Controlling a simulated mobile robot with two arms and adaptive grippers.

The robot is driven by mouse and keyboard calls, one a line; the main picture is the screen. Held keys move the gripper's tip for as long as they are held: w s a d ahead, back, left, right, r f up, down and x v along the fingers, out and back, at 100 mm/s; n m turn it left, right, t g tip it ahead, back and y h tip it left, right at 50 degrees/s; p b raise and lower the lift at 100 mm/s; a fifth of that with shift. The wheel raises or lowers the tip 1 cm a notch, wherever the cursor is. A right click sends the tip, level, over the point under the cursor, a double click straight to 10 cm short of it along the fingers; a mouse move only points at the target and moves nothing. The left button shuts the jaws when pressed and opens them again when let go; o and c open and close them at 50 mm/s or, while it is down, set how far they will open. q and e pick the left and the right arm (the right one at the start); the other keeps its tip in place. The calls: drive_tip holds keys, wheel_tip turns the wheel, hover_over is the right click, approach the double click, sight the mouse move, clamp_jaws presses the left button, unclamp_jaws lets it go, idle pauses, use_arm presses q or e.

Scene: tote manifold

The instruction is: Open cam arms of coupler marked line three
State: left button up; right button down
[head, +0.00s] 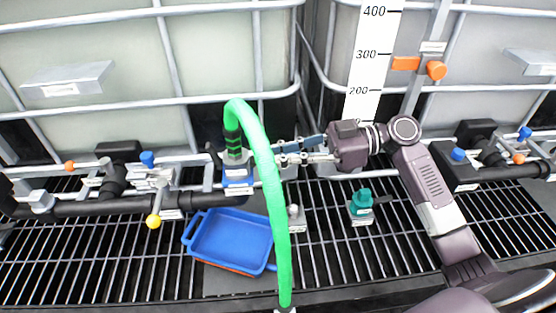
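A coupler (234,157) with a pale label joins the end of a bright green hose (270,185) above a blue block (238,186) on the dark pipe. The label is too small to read, so I cannot tell its line number. Its cam arms are too small and partly hidden to tell open from shut. My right gripper (281,154) reaches in from the right, its fingers pointing left just right of the coupler, behind the hose. I cannot tell whether it touches a cam arm or how far its fingers are apart. My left gripper is not in view.
A blue tray (190,232) lies on the black grating below the coupler. A teal capped fitting (361,203) and a small grey-topped fitting (294,218) stand to its right. A yellow-knobbed valve (153,221) is at left. Caged tanks (100,100) fill the back.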

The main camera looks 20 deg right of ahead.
idle(0.4)
drive_tip(key=c, duration=1.9)
unclamp_jaws()
wheel_tip(320, 180, up, 10)
